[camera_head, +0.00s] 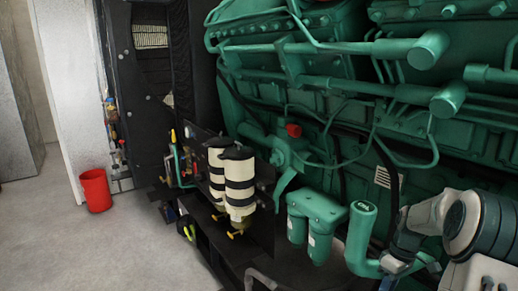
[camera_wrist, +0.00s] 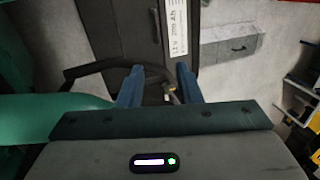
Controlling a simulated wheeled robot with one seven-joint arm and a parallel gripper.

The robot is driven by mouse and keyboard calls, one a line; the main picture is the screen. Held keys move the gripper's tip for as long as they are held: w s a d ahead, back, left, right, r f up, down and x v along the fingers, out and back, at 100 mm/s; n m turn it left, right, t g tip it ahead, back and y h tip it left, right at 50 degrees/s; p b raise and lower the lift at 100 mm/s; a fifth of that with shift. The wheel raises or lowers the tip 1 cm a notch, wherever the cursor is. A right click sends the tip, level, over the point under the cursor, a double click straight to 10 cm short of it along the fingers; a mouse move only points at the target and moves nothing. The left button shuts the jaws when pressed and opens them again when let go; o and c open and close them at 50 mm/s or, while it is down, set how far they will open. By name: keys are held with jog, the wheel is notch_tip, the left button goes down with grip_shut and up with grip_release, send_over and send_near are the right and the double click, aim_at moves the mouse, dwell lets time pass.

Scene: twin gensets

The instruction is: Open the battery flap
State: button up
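In the wrist view, a dark box or panel (camera_wrist: 120,30) with a white label reading about 12 V 200 Ah lies beyond my fingers; it seems to be the battery or its cover. I cannot tell the flap's edge or hinge. A black curved bar or cable (camera_wrist: 95,70) runs in front of it, toward my fingers. My gripper (camera_wrist: 160,80) has its two blue fingers apart. A small metallic piece shows between them, but I cannot tell whether it is touched. In the head view my arm is at the lower right; the fingertips and the battery are not clearly visible there.
The green engine (camera_head: 320,110) fills the right of the head view. Striped cream canisters (camera_head: 240,188) and green filters (camera_head: 315,218) stand before it. A red bucket (camera_head: 96,190) stands on open floor at left. A grey box (camera_wrist: 229,42) shows in the wrist view.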

jog(key=s+a+r+m+t+h, duration=0.1)
jog(key=s+a+r+m+h, duration=0.15)
jog(key=a+r, duration=0.45)
jog(key=s+a+r+m+t, duration=0.2)
jog(key=s+a+r, duration=0.2)
jog(key=s+a, duration=0.3)
jog(key=s+a+r+m+t, duration=0.2)
jog(key=s+a+r, duration=0.2)
jog(key=s, duration=0.6)
jog(key=a, duration=0.2)
jog(key=shift+s+a, duration=0.35)
jog(key=shift+s+a+f, duration=0.1)
jog(key=shift+s, duration=0.2)
grip_shut()
